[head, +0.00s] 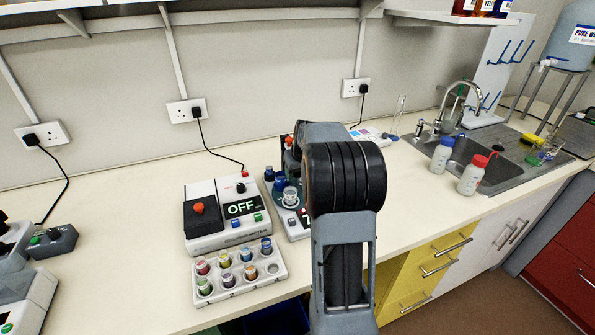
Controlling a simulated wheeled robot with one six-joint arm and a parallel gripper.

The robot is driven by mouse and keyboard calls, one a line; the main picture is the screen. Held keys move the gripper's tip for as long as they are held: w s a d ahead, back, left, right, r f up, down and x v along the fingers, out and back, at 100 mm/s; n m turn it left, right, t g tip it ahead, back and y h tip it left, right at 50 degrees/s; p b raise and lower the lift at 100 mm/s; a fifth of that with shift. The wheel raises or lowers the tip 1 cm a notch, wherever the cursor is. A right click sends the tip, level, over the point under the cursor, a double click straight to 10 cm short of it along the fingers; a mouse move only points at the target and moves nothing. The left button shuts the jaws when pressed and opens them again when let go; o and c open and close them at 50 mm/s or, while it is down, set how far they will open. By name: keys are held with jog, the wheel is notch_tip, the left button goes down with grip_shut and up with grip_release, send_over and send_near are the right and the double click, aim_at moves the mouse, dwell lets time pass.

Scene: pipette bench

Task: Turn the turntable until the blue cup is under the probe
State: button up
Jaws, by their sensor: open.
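Right of the OFF meter stands a device (296,224) with a round turntable that is partly hidden by my arm. A dark blue cup (280,183) shows on the turntable's left side, and a clear cup (291,196) stands just in front of it. Another dark blue piece (269,174) shows at the far left. A dark upright part (290,158) rises behind, mostly covered by my arm. I cannot make out the probe or which cup is under it. My gripper is hidden behind my arm links.
The OFF meter (220,243) and a white rack (250,292) of coloured vials stand left of the turntable. Two bottles, blue-capped (441,155) and red-capped (472,175), stand by the sink (500,170). The counter between my arm and the bottles is clear.

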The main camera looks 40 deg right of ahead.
grip_shut()
dwell(0.5)
